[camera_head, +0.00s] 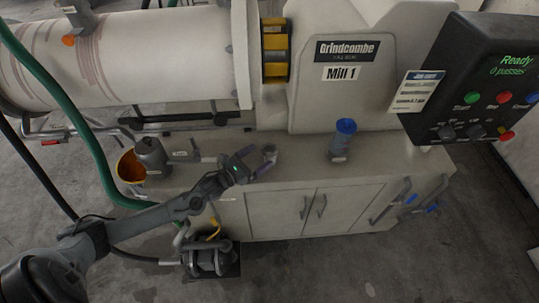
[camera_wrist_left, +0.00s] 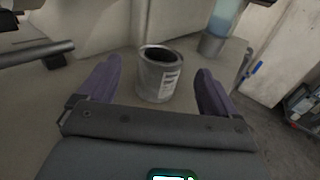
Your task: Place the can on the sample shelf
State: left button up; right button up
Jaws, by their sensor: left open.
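A small grey metal can (camera_head: 270,153) with an open, dark top stands upright on the bench top (camera_head: 300,170) below the mill. In the left wrist view the can (camera_wrist_left: 157,76) shows a white printed label and stands between and slightly beyond my purple fingers, with gaps on both sides. My left gripper (camera_head: 257,160) is open and empty, close beside the can at the bench's front edge. My right gripper is not in view. I cannot pick out a sample shelf for certain.
An orange-lined bucket (camera_head: 130,167) and a grey jug (camera_head: 151,155) are at the left. The mill (camera_head: 345,90) rises behind, with a control panel (camera_head: 480,80) at right. A pump (camera_head: 208,259) sits on the floor.

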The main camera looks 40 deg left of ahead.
aim_at(274, 147)
pick_arm(q)
jog(key=shift+w+d, duration=0.1)
jog(key=shift+w, duration=0.95)
jog(key=shift+w+d, duration=0.15)
jog(key=shift+w, duration=0.25)
jog(key=shift+w+d+f+b, duration=0.1)
jog(key=shift+w+d+b, duration=0.1)
jog(key=shift+w, duration=0.65)
jog(key=shift+w+d+b, duration=0.15)
jog(key=shift+w+d, duration=0.05)
jog(key=shift+w, duration=0.6)
jog(key=shift+w+d+f+b, duration=0.1)
jog(key=shift+w+d+b, duration=0.1)
jog(key=shift+w, duration=0.65)
jog(key=c, duration=1.1)
jog(key=shift+c, duration=0.2)
jog(key=shift+r, duration=0.1)
